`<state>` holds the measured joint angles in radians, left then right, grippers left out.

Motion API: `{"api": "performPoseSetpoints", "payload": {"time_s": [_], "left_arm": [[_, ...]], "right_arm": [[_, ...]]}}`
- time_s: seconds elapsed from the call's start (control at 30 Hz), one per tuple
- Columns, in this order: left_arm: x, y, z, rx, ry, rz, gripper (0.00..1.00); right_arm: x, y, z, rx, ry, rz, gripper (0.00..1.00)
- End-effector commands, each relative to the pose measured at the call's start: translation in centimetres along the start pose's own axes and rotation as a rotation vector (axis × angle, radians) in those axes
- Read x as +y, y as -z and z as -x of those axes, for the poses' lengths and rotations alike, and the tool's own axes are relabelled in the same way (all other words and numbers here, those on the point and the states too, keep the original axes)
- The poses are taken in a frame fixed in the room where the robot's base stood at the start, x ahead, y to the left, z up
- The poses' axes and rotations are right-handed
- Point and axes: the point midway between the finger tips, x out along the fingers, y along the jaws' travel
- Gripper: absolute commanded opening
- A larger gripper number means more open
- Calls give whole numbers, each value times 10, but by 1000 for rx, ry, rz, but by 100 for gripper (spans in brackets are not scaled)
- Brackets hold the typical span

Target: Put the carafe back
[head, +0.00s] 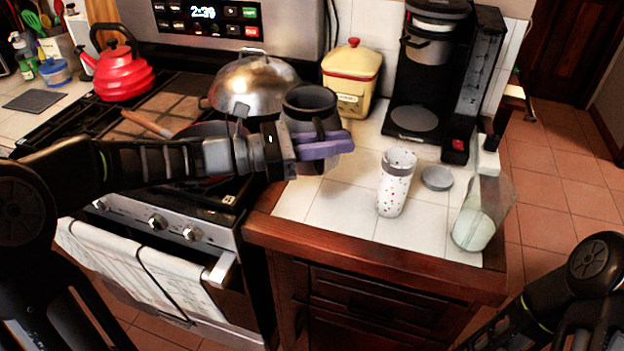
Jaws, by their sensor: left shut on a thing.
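My left gripper (318,148), with purple finger pads, is shut on a dark grey carafe (309,101). It holds the carafe upright in the air near the stove's right edge and the counter's left side; the carafe's lower part is partly hidden by the gripper. The black coffee maker (473,85) stands at the back right of the counter. Its round base plate (415,118) is bare, under the brew basket (427,48). My right arm shows at the bottom right, but its gripper is out of view.
A speckled cup (396,183), a grey lid (437,178) and a clear pitcher with pale liquid (481,215) stand on the tiled counter. A yellow canister (352,78) is left of the coffee maker. A domed metal lid (254,84) and red kettle (119,68) are on the stove.

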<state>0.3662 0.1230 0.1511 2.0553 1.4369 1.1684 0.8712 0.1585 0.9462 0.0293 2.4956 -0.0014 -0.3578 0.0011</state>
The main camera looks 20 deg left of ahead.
Motion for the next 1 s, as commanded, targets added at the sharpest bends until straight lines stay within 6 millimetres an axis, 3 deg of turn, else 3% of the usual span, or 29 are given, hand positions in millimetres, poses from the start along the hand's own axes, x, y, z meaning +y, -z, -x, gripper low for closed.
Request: {"api": "performPoseSetpoints", "payload": {"time_s": [0.27,0.67,1.0], "left_arm": [[0,0,0,-2,0,-3,0],[0,48,0,-3,1,-2,0],[0,50,0,-3,0,-3,0]], "right_arm": [[0,0,0,0,0,0,36],[0,0,-1,0,0,0,36],[1,0,-1,0,0,0,36]]}}
